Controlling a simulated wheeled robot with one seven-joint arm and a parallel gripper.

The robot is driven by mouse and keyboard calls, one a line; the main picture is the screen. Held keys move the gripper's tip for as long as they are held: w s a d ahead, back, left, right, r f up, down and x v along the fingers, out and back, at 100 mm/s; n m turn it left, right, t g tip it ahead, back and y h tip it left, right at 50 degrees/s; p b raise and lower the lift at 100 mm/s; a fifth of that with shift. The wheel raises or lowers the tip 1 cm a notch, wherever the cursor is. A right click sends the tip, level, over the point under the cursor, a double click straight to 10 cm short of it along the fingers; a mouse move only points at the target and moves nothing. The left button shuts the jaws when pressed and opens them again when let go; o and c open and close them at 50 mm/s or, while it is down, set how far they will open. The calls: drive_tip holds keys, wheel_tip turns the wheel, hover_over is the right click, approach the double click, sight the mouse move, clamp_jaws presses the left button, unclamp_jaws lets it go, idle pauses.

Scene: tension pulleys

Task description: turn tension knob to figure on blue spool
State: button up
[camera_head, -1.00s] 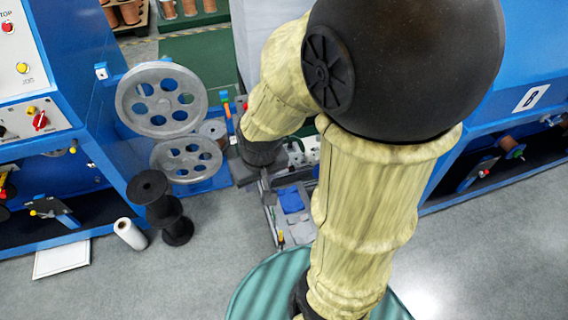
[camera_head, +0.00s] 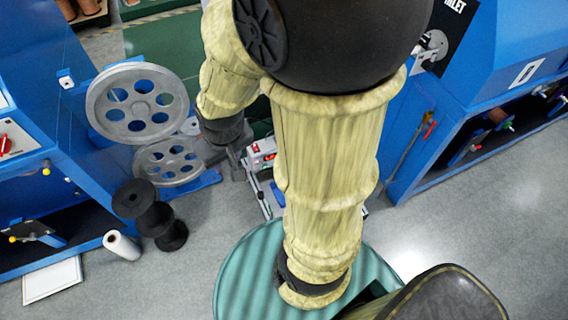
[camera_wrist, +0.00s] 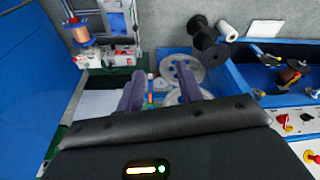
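My gripper (camera_wrist: 160,84) shows in the wrist view as two purple-grey fingers held apart, with nothing seen between them. Beyond the fingers are the large grey pulley wheels (camera_wrist: 183,68), which also show in the head view (camera_head: 138,104), on the blue machine's side.
Black spools (camera_head: 150,215) and a white roll (camera_head: 122,245) stand on the grey floor at left. A copper spool (camera_wrist: 76,33) is at upper left in the wrist view. Blue machines stand on both sides in the head view. The floor at right (camera_head: 480,220) is clear.

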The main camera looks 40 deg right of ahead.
drive_tip(key=shift+o, duration=1.3)
drive_tip(key=shift+f, duration=0.15)
drive_tip(key=w+d+f+m+t+y+b, duration=0.1)
drive_tip(key=w+d+f+m+y+b, duration=0.25)
drive_tip(key=f+m+b, duration=0.8)
drive_tip(key=w+d+f+t+y+b, duration=0.15)
drive_tip(key=w+f+y+b, duration=0.45)
drive_tip(key=f, duration=1.3)
drive_tip(key=w+d+f+m+y+b, duration=0.25)
drive_tip(key=f+m+b, duration=0.35)
drive_tip(key=f+b, duration=0.7)
drive_tip(key=d+f+m+t+h+b, duration=0.4)
drive_tip(key=d+f+m, duration=0.3)
drive_tip(key=d+f, duration=0.2)
drive_tip(key=d+f+m+t+h+b, duration=0.4)
drive_tip(key=d+f+m+h, duration=0.3)
drive_tip(key=d+f, duration=0.3)
drive_tip(key=d+f+m+t+h+b, duration=0.4)
drive_tip(key=d+f, duration=0.5)
drive_tip(key=f, duration=0.3)
drive_tip(key=shift+w+d+m+h+b, duration=0.15)
drive_tip(key=shift+m+h+b, duration=0.2)
drive_tip(key=shift+m+b, duration=0.35)
drive_tip(key=shift+w+d+m+h+b, duration=0.1)
drive_tip(key=shift+m+h+b, duration=0.3)
drive_tip(key=shift+m, duration=0.55)
drive_tip(key=shift+a, duration=0.1)
